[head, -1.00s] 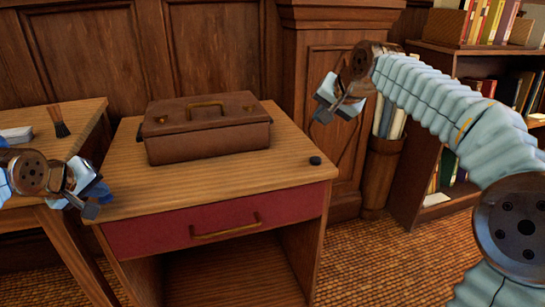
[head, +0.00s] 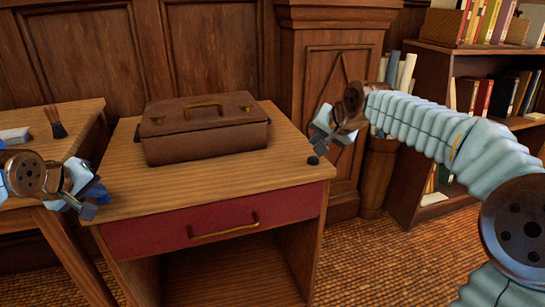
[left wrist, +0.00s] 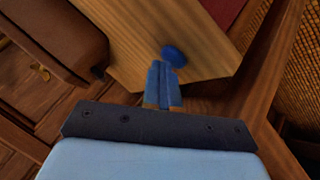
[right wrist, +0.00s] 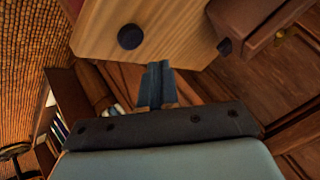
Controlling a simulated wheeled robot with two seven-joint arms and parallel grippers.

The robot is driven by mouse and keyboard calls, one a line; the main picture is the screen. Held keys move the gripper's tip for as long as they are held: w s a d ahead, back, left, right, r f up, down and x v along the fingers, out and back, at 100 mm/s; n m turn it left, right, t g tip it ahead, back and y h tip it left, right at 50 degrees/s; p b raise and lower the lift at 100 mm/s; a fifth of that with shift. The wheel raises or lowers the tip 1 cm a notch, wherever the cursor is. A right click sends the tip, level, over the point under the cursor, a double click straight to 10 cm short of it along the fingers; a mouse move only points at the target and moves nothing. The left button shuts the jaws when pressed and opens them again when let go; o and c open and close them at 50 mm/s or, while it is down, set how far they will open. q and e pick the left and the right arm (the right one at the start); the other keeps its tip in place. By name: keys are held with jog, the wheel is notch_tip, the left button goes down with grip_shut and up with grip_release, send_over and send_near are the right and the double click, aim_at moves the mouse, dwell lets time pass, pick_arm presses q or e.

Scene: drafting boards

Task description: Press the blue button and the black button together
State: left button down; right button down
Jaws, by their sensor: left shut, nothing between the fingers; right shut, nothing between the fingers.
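The blue button (left wrist: 173,56) sits on the wooden cabinet top near its edge in the left wrist view. In the head view it is largely hidden by my left gripper (head: 87,208). That gripper is shut and empty, with its tips (left wrist: 163,68) close beside the button; contact cannot be told. The black button (head: 313,160) is a small round disc near the right edge of the same top, and shows clearly in the right wrist view (right wrist: 130,37). My right gripper (head: 322,142) is shut and empty, just above and behind the black button in the head view.
A brown leather case (head: 205,135) stands at the back of the cabinet top (head: 215,185). The red drawer (head: 150,233) below is closed. A side table with a brush (head: 57,127) is at left, and a bookshelf (head: 475,62) at right. The top between the buttons is clear.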

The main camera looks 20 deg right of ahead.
aim_at(316, 160)
pick_arm(q)
jog(key=shift+f, duration=0.1)
pick_arm(e)
jog(key=shift+f, duration=1)
jog(key=shift+f, duration=0.2)
dwell(1.1)
jog(key=shift+f, duration=0.25)
jog(key=shift+f, duration=0.6)
dwell(1.2)
jog(key=shift+r, duration=0.1)
dwell(0.5)
jog(key=shift+r, duration=0.95)
jog(key=shift+r, duration=2.5)
